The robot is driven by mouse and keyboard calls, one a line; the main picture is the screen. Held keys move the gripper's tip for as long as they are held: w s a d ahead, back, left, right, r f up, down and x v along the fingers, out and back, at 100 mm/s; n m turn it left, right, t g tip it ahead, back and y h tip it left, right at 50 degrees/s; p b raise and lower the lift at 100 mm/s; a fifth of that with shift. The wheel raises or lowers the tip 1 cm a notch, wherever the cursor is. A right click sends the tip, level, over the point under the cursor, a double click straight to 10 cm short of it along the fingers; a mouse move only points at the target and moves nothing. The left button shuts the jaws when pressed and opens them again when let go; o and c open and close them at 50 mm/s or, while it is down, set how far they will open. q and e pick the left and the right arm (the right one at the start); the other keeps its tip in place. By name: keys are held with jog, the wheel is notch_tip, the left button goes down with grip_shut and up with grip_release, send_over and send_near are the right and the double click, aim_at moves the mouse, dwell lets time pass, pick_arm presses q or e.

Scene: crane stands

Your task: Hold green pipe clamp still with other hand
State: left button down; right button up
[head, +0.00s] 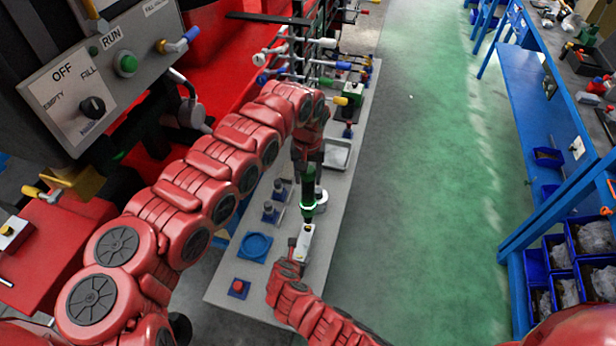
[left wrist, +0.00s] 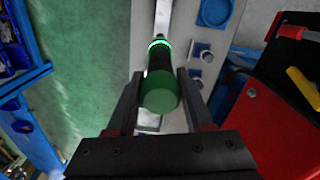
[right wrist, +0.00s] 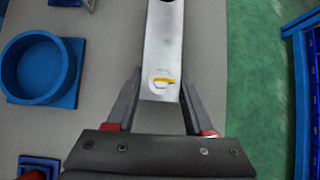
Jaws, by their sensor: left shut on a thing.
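The green pipe clamp appears as an upright dark-green cylinder (head: 308,190) with a glowing green ring, in the middle of the head view. In the left wrist view its round green end (left wrist: 160,93) faces the camera. My left gripper (head: 306,165) is shut on it from above; the left wrist view shows a finger on each side (left wrist: 160,78). A silver bar (head: 303,240) extends below the ring. My right gripper (head: 293,258) is at the bar's lower end. In the right wrist view the bar (right wrist: 164,45) lies between the fingers (right wrist: 160,85); I cannot tell whether they grip it.
A grey bench (head: 225,287) bears a blue round dish (head: 255,246), a red button (head: 238,285) and small posts. A rack of coloured handles (head: 300,50) stands at the back. Green floor (head: 440,150) is clear to the right, before a blue workbench (head: 530,100).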

jog(key=o, duration=0.5)
jog(key=shift+o, duration=0.2)
jog(key=shift+s+a+r, duration=0.25)
jog(key=shift+r, duration=0.25)
jog(key=shift+s+r, duration=0.25)
jog(key=shift+s, duration=0.05)
jog(key=v, duration=1)
jog(key=shift+d, duration=0.1)
